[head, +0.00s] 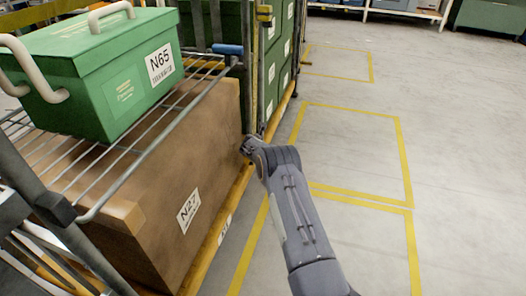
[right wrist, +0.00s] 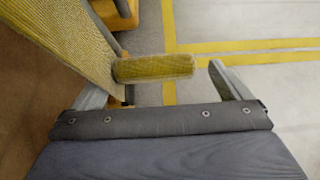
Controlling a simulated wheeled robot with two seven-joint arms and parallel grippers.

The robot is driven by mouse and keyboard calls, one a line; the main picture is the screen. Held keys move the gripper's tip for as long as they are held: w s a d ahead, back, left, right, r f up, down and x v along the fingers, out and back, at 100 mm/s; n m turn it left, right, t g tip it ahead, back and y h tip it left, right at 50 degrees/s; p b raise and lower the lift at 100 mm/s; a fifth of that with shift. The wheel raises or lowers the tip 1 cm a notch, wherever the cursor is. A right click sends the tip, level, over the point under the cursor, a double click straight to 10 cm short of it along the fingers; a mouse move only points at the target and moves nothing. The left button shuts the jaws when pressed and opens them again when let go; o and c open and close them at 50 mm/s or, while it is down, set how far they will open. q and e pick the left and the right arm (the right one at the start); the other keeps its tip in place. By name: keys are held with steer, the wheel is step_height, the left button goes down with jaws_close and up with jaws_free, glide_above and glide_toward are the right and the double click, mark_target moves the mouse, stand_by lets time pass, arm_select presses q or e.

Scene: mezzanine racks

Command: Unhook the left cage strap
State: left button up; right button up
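A yellow woven strap (right wrist: 65,35) runs down from the upper left in the right wrist view. A yellow cylindrical grip (right wrist: 153,68) sticks out sideways at its lower end. My right gripper (right wrist: 160,88) is open, with the grip between its spread fingers. There is a clear gap to the right finger; I cannot tell whether the left finger touches the strap. In the head view my right gripper (head: 249,147) is at the cage's front corner, low beside the upright, and its fingers are small there. The strap's hook is not clear in either view. My left gripper is not in view.
A cage shelf (head: 150,147) bears a green box (head: 95,75) labelled N65. A brown box (head: 165,190) labelled N27 stands below it. A blue handle (head: 227,49) sits near the upright. Green crates (head: 278,60) stand behind. The marked floor (head: 350,150) at right is clear.

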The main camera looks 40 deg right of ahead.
steer(key=shift+w+a, duration=0.1)
steer(key=p+v, duration=0.3)
steer(key=v, duration=0.5)
stand_by(0.6)
